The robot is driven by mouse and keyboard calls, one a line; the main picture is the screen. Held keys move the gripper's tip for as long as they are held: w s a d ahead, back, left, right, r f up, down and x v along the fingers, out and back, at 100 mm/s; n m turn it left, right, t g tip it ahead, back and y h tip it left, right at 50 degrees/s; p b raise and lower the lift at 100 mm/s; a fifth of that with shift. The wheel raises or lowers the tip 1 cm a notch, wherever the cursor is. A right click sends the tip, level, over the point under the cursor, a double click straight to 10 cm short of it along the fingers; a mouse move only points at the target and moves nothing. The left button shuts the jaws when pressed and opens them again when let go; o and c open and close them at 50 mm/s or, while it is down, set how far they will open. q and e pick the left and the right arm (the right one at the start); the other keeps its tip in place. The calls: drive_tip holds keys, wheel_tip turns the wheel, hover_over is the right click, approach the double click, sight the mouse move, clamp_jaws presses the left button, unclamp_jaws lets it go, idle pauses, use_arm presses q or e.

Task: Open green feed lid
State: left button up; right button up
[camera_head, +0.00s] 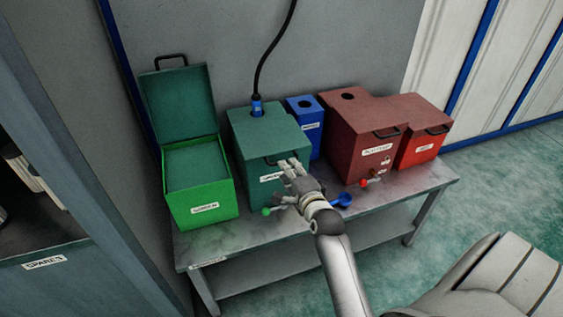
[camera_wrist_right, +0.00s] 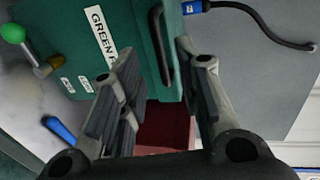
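The bright green box (camera_head: 202,205) stands at the left of the bench; its dark green lid (camera_head: 180,102) is raised upright behind it, with a black handle on top. The dark green box (camera_head: 262,142) beside it has a closed top and a label starting "GREEN" (camera_wrist_right: 99,36) in the right wrist view. My right gripper (camera_head: 288,165) is at the front of this dark green box. In the right wrist view my right gripper (camera_wrist_right: 158,58) is open, with the box's black handle (camera_wrist_right: 161,46) between its fingers; contact is unclear. My left gripper is not in view.
A blue plug and black hose (camera_head: 257,105) go into the dark green box's top. A blue box (camera_head: 306,130), a dark red box (camera_head: 362,140) and a red box (camera_head: 420,150) stand to the right. Valve knobs, one green (camera_head: 266,211), sit in front. The bench's front left (camera_head: 215,245) is clear.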

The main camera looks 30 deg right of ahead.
drive_tip(key=shift+x, duration=3.05)
drive_tip(key=shift+c, duration=0.3)
clamp_jaws()
